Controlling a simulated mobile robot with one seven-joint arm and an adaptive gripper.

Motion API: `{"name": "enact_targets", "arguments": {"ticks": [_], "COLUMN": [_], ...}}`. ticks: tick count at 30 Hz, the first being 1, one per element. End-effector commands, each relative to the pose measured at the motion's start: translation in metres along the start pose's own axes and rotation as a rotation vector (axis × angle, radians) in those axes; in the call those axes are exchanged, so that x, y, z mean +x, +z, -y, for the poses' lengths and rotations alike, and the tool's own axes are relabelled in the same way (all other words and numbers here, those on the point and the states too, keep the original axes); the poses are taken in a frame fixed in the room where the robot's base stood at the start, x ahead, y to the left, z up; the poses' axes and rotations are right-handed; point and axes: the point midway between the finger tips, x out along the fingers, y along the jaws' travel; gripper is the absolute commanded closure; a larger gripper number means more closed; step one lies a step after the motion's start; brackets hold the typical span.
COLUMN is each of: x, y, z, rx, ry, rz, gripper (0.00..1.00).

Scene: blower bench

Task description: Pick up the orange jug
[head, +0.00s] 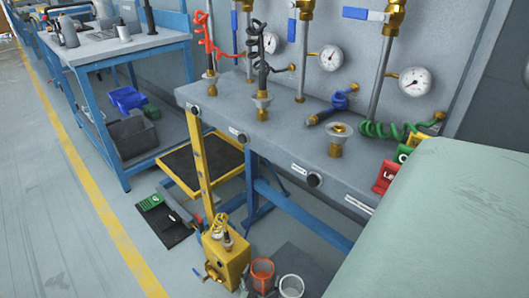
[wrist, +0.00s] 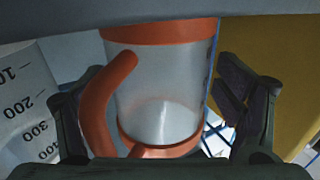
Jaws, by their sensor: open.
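The orange jug (wrist: 158,95) fills the middle of the wrist view: a clear body with an orange rim, an orange base ring and an orange handle (wrist: 98,100) on its left. In the head view the orange jug (head: 262,273) stands low, near the bottom edge. My gripper (wrist: 160,112) is open, with one dark finger on each side of the jug in the picture. The left finger is close to the handle. I cannot tell whether either finger touches the jug. The gripper does not show in the head view.
A clear measuring jug (wrist: 25,105) with black markings is close on the left; a white-rimmed jug (head: 291,286) shows beside the orange one. A yellow box (head: 228,264) stands to the left. The bench (head: 270,135) with gauges is above. Open floor lies far left.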

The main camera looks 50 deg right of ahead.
Motion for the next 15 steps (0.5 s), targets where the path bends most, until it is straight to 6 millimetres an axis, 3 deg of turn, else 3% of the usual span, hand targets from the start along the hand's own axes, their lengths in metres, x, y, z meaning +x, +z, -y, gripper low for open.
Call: {"name": "enact_targets", "arguments": {"ticks": [7,15], "x": [-0.0002,-0.0001], "y": [0.0002,0.0001], "z": [0.0003,0.0001], "rx": [0.000,0.000], "ry": [-0.001,-0.001], "rz": [0.000,0.000], "gripper": [0.15,0.33]}}
